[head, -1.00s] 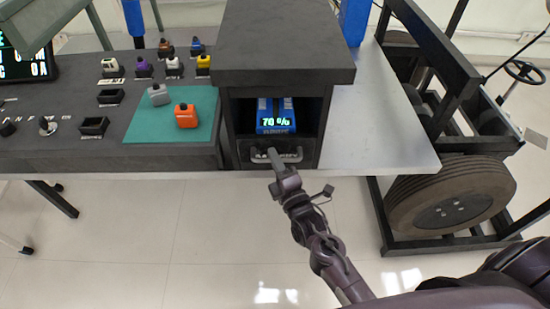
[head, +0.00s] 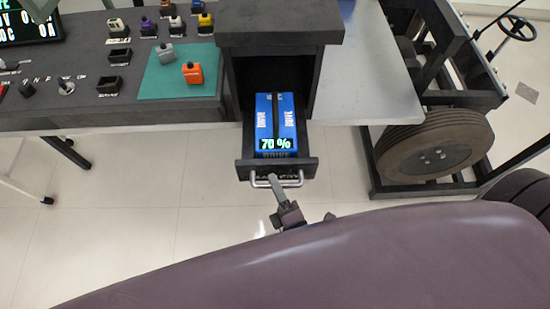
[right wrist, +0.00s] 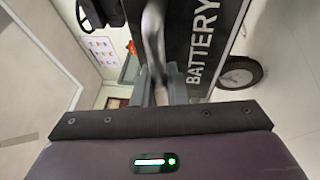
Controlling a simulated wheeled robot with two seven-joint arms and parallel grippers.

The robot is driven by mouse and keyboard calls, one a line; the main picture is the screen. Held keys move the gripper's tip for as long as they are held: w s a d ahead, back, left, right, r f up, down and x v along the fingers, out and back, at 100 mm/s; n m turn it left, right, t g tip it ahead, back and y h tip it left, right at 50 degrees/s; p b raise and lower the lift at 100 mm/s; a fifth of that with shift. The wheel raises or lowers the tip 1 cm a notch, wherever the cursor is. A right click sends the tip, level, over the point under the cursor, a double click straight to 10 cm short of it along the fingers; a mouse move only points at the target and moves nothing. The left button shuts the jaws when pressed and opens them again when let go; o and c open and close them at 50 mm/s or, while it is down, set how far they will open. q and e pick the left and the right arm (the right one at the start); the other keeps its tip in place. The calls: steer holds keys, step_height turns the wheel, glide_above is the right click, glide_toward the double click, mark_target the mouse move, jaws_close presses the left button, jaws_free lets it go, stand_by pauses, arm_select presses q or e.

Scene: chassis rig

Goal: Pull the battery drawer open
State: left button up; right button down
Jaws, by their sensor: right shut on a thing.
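The battery drawer (head: 243,169) stands pulled out of the dark cabinet (head: 285,33), well past its front. A blue battery (head: 275,125) reading 70 % lies in it. The drawer's metal bar handle (head: 292,183) is on its front face. My right gripper (head: 277,186) is shut on this handle. In the right wrist view the fingers (right wrist: 160,92) close around the handle (right wrist: 153,40), beside the drawer front (right wrist: 203,40) lettered BATTERY. My left gripper is not in view.
A bench left of the cabinet holds a green mat (head: 165,84) with a grey block (head: 165,52) and an orange block (head: 192,72), plus several small coloured pieces. A black-framed chassis with a tyre (head: 435,150) stands at the right. My own arm covers the lower foreground.

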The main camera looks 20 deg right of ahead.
steer(key=shift+s+a+p, duration=0.15)
steer(key=shift+s+a, duration=0.05)
steer(key=shift+s, duration=0.45)
steer(key=shift+s+a+p, duration=0.15)
steer(key=shift+s, duration=0.45)
steer(key=c, duration=1.5)
jaws_free()
steer(key=shift+o, duration=0.2)
steer(key=shift+s, duration=0.1)
steer(key=a+b+v, duration=0.1)
steer(key=v, duration=0.6)
steer(key=shift+s+d, duration=0.3)
steer(key=shift+d, duration=0.25)
steer(key=shift+f, duration=0.15)
